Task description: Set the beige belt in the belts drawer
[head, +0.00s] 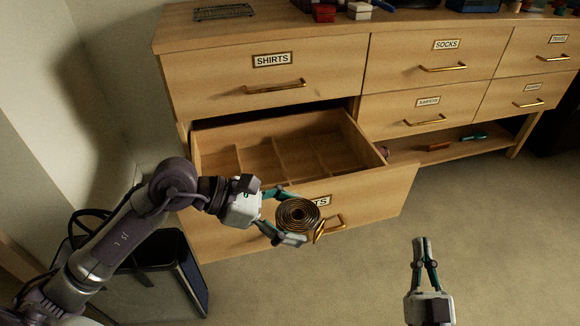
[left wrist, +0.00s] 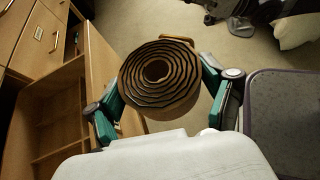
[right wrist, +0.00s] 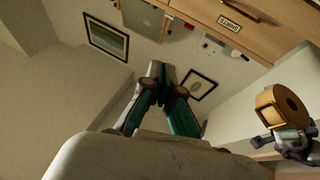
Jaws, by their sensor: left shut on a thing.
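The beige belt (head: 297,214) is rolled into a coil with dark lines between its turns. My left gripper (head: 293,217) is shut on it and holds it in front of the open drawer's front panel. The coil fills the space between the fingers in the left wrist view (left wrist: 158,78) and also shows in the right wrist view (right wrist: 280,106). The open drawer (head: 388,192) has a label ending in "TS", its start hidden by the belt and gripper. Its visible compartments are empty. My right gripper (head: 420,240) is empty above the floor, its fingertips together.
The dresser (head: 195,45) has closed drawers labelled SHIRTS (head: 272,60) and SOCKS (head: 446,45), and several others to the right. A low shelf (head: 440,150) holds small items. A dark suitcase (head: 185,270) stands at the lower left. The carpet (head: 480,230) at right is clear.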

